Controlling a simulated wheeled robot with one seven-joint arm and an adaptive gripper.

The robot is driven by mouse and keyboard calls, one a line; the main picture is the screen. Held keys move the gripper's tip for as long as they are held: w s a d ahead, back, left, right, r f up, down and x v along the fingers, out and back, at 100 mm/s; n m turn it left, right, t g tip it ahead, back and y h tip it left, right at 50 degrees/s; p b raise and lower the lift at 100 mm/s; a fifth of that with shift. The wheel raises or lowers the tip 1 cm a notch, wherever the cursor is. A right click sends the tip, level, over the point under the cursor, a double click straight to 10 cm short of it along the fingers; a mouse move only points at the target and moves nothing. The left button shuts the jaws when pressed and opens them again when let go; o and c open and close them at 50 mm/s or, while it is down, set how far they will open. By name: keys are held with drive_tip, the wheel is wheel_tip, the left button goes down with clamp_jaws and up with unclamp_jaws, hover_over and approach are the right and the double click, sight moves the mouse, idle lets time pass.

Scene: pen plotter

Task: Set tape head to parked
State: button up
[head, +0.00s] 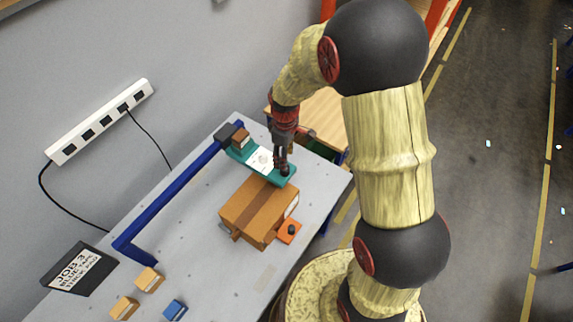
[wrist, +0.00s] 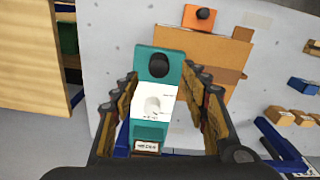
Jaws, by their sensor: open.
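A long teal plate (head: 237,152) with a white label reaches out from a dark bracket at the end of a blue bar; it is probably the tape head. In the wrist view the teal plate (wrist: 172,98) carries a black knob (wrist: 158,65) near its outer end. A white label with a grey outline (wrist: 153,103) lies on its middle. My gripper (head: 283,170) is above the plate's outer end. In the wrist view my gripper (wrist: 160,80) is open, its fingers apart on either side of the plate, holding nothing. I cannot read any parked mark.
A taped cardboard box (head: 250,207) stands close beside the plate. An orange piece with a black knob (head: 290,231) sits beyond it. A blue bar (head: 165,205) runs along the table (head: 190,235). Small blocks (head: 149,279) and a black job sign (head: 78,268) lie at lower left.

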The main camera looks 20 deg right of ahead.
drive_tip(key=f, duration=0.8)
drive_tip(key=shift+w+a, duration=0.1)
drive_tip(key=shift+w, duration=0.15)
drive_tip(key=c, duration=0.4)
drive_tip(key=c, duration=0.7)
clamp_jaws()
